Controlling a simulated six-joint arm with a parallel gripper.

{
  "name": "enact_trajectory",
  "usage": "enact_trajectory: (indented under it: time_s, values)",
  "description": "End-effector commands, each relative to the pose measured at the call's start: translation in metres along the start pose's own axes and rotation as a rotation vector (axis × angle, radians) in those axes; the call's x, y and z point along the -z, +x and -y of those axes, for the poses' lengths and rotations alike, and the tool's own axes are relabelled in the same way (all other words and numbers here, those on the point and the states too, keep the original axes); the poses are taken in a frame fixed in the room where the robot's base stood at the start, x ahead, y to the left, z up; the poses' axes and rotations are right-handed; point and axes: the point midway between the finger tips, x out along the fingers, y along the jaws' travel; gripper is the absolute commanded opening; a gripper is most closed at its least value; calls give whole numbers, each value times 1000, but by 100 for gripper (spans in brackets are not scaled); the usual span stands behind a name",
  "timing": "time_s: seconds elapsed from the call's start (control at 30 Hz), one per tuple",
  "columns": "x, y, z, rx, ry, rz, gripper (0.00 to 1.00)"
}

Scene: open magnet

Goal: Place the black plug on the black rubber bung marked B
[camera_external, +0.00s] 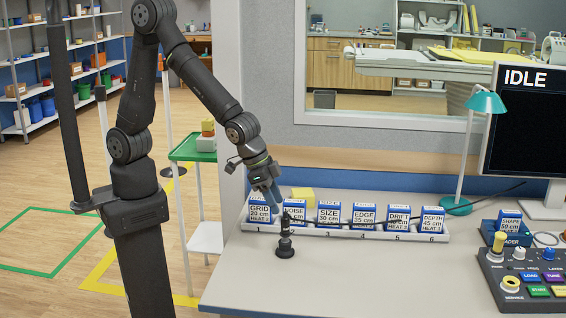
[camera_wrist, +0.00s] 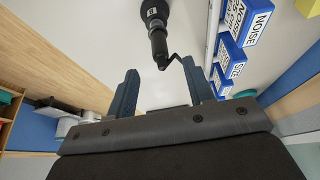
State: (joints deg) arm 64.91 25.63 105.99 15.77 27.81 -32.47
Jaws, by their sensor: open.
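The black plug (camera_external: 285,229) stands upright on the desk side nearest me, and its lower end appears to rest on the black rubber bung (camera_external: 285,251). In the wrist view the plug (camera_wrist: 158,44) points towards my gripper, with a thin bent black piece at its tip. The bung (camera_wrist: 155,11) is partly cut off at the top edge there, with a small pale mark too small to read. My gripper (camera_external: 273,197) is open and empty, just above and beside the plug's top. In the wrist view the gripper's fingertips (camera_wrist: 160,75) are spread either side of the plug's tip.
A white rack (camera_external: 345,233) of several blue-and-white labelled boxes stands close behind the plug. A control panel (camera_external: 530,270) and a teal lamp (camera_external: 486,103) are at the right. The front middle of the desk (camera_external: 385,280) is clear.

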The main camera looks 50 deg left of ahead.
Motion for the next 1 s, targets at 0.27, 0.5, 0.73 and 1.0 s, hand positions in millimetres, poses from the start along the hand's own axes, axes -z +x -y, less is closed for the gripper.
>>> enact_trajectory:
  time_s: [0.27,0.5,0.73,1.0]
  values:
    - [0,-36,0,-1,-1,-2,48]
    - [0,-43,0,0,0,1,48]
    - [0,-43,0,0,0,1,48]
    - [-1,-27,0,1,0,3,48]
